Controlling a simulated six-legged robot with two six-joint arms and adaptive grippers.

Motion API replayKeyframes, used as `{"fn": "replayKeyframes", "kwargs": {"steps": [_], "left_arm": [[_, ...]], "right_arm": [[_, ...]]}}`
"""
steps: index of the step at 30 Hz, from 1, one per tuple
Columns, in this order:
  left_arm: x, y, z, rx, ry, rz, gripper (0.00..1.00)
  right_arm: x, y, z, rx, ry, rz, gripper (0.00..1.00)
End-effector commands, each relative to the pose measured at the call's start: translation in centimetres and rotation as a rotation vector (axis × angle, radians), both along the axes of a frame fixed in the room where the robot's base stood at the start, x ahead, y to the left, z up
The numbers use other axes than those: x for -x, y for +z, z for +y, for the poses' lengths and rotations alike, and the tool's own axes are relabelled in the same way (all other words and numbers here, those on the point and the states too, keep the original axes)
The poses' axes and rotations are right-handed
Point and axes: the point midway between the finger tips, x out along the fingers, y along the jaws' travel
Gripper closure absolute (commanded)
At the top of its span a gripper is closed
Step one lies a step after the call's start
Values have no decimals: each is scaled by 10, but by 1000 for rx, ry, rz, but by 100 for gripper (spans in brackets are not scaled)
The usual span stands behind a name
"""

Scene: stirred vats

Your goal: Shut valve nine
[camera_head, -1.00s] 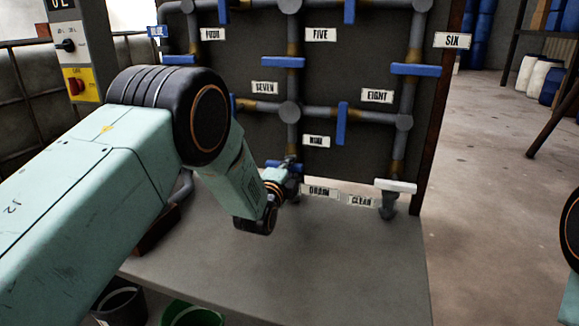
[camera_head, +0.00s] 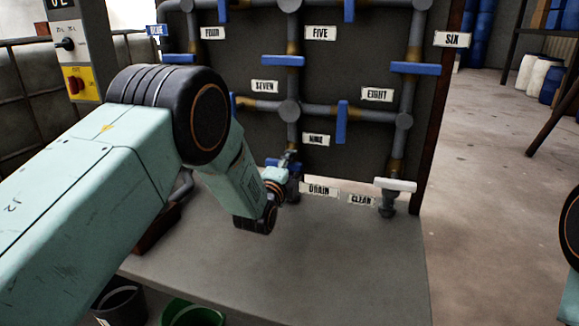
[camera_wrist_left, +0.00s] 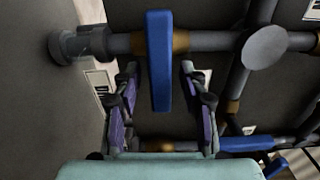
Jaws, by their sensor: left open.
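The NINE label (camera_head: 316,139) sits on the dark panel, right of the lowest part of a vertical grey pipe. Beside and below it is valve nine's blue handle (camera_head: 272,162), partly hidden behind my left gripper (camera_head: 287,168). In the left wrist view the blue handle (camera_wrist_left: 160,85) lies crosswise to its pipe. My left gripper (camera_wrist_left: 158,72) is open, with one finger on each side of the handle and a visible gap on both sides. My right gripper is out of view.
A white-handled tap (camera_head: 396,185) stands to the right, by the CLEAN label (camera_head: 361,200).

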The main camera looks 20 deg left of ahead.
Motion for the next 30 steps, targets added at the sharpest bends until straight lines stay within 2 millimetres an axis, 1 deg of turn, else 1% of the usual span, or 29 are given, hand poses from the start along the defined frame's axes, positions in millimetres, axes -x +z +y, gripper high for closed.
{"fn": "replayKeyframes", "kwargs": {"steps": [7,11,14,27,30], "left_arm": [[1,0,0,1,0,0,58],[10,0,0,1,0,2,58],[23,0,1,1,0,1,58],[91,0,3,1,0,1,58],[103,0,3,1,0,1,58]], "right_arm": [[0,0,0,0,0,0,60],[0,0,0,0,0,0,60],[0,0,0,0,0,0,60],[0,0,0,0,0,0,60],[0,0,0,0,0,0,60]]}}
